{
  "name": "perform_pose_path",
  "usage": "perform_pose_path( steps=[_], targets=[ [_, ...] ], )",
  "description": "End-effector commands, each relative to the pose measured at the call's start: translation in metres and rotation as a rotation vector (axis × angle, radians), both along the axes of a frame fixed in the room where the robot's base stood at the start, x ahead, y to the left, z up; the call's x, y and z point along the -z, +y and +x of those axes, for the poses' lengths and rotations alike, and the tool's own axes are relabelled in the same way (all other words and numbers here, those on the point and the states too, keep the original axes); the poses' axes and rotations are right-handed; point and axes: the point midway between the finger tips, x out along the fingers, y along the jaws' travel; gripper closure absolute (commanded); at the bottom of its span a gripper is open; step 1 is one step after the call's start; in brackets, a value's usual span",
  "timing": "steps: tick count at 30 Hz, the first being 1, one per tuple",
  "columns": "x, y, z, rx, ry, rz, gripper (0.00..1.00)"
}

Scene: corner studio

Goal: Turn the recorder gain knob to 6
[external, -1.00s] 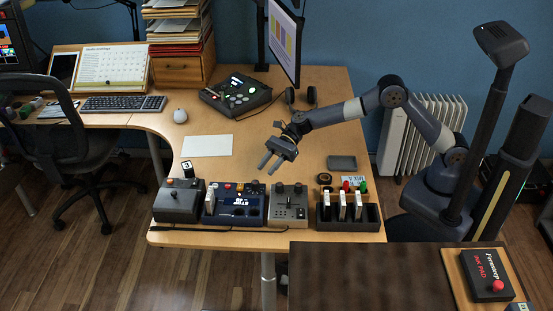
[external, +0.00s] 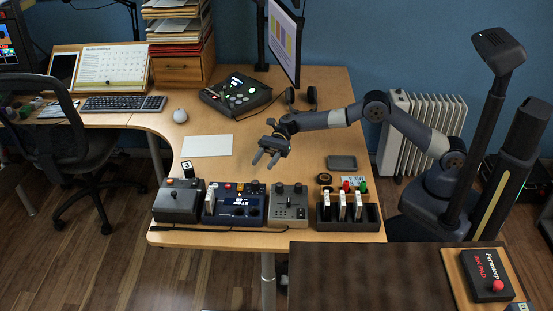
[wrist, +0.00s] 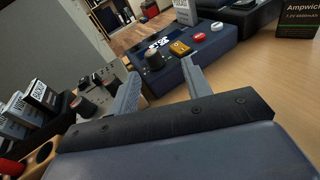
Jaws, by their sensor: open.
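The recorder is a blue box (external: 238,219) in the front row on the desk, its screen reading STOP. In the wrist view, the blue recorder (wrist: 212,48) shows a dark round knob (wrist: 154,62) beside a yellow button, with red and white buttons further along. The number that the knob points to is too small to read. My gripper (external: 264,162) is open and empty, above the desk behind the recorder. In the wrist view, my gripper (wrist: 160,68) has its fingers apart, with the knob appearing beyond and between the fingertips.
A grey slider unit (external: 290,214) with knobs stands right of the recorder, then a black rack (external: 372,215) of labelled cards. A grey joystick box (external: 178,205) is on the left. A paper sheet (external: 207,146) lies behind. The desk between is mostly clear.

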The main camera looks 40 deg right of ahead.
Motion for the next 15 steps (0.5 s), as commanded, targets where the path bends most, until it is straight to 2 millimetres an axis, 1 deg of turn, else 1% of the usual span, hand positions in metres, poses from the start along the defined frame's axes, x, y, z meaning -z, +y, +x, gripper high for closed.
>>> perform_pose_path(
  steps=[1,4,10,13,15],
  targets=[
    [0.012,-0.002,0.007,-0.033,0.011,0.036,0.54],
    [0.019,-0.009,0.012,-0.100,0.025,0.099,0.54],
    [0.026,-0.020,0.015,-0.178,0.030,0.166,0.54],
    [0.025,-0.018,0.013,-0.189,0.031,0.175,0.54],
    [0.024,-0.011,0.009,-0.190,0.032,0.175,0.54]
  ],
)
